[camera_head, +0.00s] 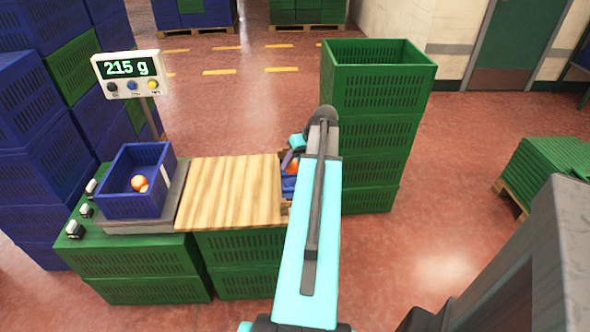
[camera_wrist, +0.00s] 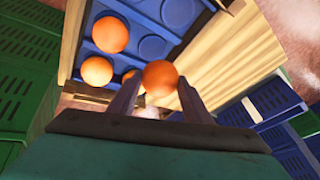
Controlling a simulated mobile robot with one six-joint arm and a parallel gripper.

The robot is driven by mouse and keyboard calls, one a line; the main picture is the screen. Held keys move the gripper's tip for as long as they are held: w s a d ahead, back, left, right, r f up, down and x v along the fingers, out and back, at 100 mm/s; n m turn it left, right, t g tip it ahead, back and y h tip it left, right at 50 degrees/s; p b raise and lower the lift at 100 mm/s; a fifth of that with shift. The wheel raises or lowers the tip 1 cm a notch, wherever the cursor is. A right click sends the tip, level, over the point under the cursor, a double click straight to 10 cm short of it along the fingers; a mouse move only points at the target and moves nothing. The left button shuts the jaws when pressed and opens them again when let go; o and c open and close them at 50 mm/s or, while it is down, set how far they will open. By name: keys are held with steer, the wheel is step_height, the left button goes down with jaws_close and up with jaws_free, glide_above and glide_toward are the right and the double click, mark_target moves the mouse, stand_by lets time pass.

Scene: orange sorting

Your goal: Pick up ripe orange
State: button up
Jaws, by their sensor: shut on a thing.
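My gripper (camera_wrist: 159,84) is shut on an orange (camera_wrist: 160,75), which sits between its two fingers in the wrist view. The held orange is evenly orange in colour. Below and beyond it is a blue tray with round hollows (camera_wrist: 150,47). Several other oranges lie in it, one at the upper left (camera_wrist: 110,35) and one lower left (camera_wrist: 97,71); another is partly hidden beside the left finger. In the head view my arm covers most of the tray (camera_head: 289,187), and some orange colour shows beside it.
A wooden board (camera_head: 230,190) lies left of the tray. Further left, a blue crate (camera_head: 133,202) with an orange and a small pale item stands on a scale; its display (camera_head: 126,68) reads 215 g. A tall green crate stack (camera_head: 370,135) rises close behind my arm.

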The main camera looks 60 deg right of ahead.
mark_target(294, 161)
steer(key=shift+r, duration=1.9)
steer(key=shift+w+a, duration=0.15)
steer(key=shift+w, duration=0.05)
steer(key=w+a+r+n+y+p, duration=0.15)
steer(key=w+a+r, duration=0.25)
steer(key=w+a, duration=0.75)
steer(key=w+a+r+n, duration=0.2)
steer(key=w+a+r, duration=0.3)
steer(key=w+a, duration=0.65)
steer(key=a+r+n, duration=0.1)
steer(key=a+r, duration=0.1)
steer(key=a, duration=0.9)
steer(key=w+a+r+n+y, duration=0.1)
steer(key=a+r, duration=0.2)
steer(key=a, duration=0.9)
steer(key=w+a+r+n+g, duration=0.1)
steer(key=a+r, duration=0.2)
steer(key=a, duration=0.8)
steer(key=shift+a+p, duration=0.3)
steer(key=shift+p, duration=0.1)
